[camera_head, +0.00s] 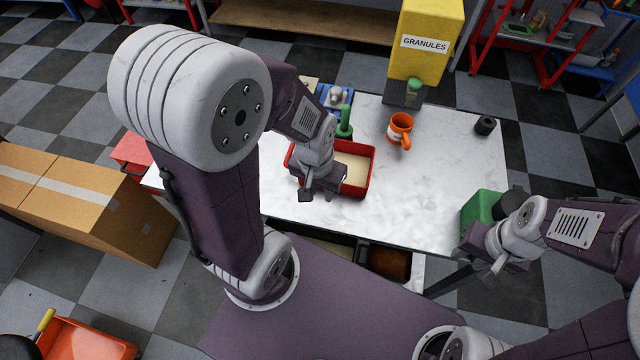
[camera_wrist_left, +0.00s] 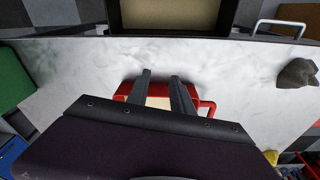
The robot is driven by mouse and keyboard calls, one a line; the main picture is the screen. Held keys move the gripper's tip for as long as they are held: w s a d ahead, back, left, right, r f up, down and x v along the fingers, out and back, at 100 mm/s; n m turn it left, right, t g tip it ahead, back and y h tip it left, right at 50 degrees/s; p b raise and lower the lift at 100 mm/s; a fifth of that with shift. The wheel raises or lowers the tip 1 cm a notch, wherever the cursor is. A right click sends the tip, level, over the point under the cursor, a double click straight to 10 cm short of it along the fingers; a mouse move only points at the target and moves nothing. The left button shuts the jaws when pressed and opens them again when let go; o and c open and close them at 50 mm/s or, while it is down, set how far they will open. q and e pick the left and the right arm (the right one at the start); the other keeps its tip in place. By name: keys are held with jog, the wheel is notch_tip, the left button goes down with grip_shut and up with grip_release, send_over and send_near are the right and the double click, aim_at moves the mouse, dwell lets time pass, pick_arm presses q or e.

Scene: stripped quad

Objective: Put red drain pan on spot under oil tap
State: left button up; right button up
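A red pan (camera_head: 372,169) with a pale beige inside sits on the white worktop, left of centre in the head view. In the left wrist view the red pan (camera_wrist_left: 124,88) shows below my gripper, with a red loop handle (camera_wrist_left: 209,107) on its right side. My left gripper (camera_head: 317,195) is over the pan's near left part, its fingers apart. Both fingers show apart in the left wrist view (camera_wrist_left: 160,78), with nothing seen held. My right gripper (camera_head: 482,278) is off the worktop's right front side; its opening is unclear. I cannot make out an oil tap or a marked spot.
An orange mug (camera_head: 399,129) stands right of the pan, and a green-handled item (camera_head: 345,122) behind it. A black cylinder (camera_head: 485,125) is at the far right. A green box (camera_head: 479,207) is by my right gripper. An open drawer (camera_head: 390,263) is below. The worktop's right middle is clear.

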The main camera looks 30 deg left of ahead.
pick_arm(q)
jog(key=w+r+n+h+p, duration=0.3)
jog(key=w+n+p, duration=0.4)
jog(key=n, duration=0.8)
jog(key=a+f+n+p, duration=0.1)
jog(key=a+n, duration=0.1)
jog(key=a+n+p, duration=0.1)
jog(key=a+p, duration=0.1)
jog(key=s+a+f+n+h+p, duration=0.1)
jog(key=a+n, duration=0.1)
jog(key=shift+f+n, duration=0.3)
jog(key=b+x, duration=0.1)
jog(key=x, duration=0.3)
jog(key=shift+d+f, duration=0.25)
jog(key=shift+d, duration=0.05)
jog(key=x, duration=0.4)
jog(key=shift+d+b, duration=0.15)
jog(key=shift+b, duration=0.25)
jog(key=shift+w+d+f, duration=0.2)
jog(key=shift+f, duration=0.05)
jog(key=shift+s+a, duration=0.1)
grip_shut()
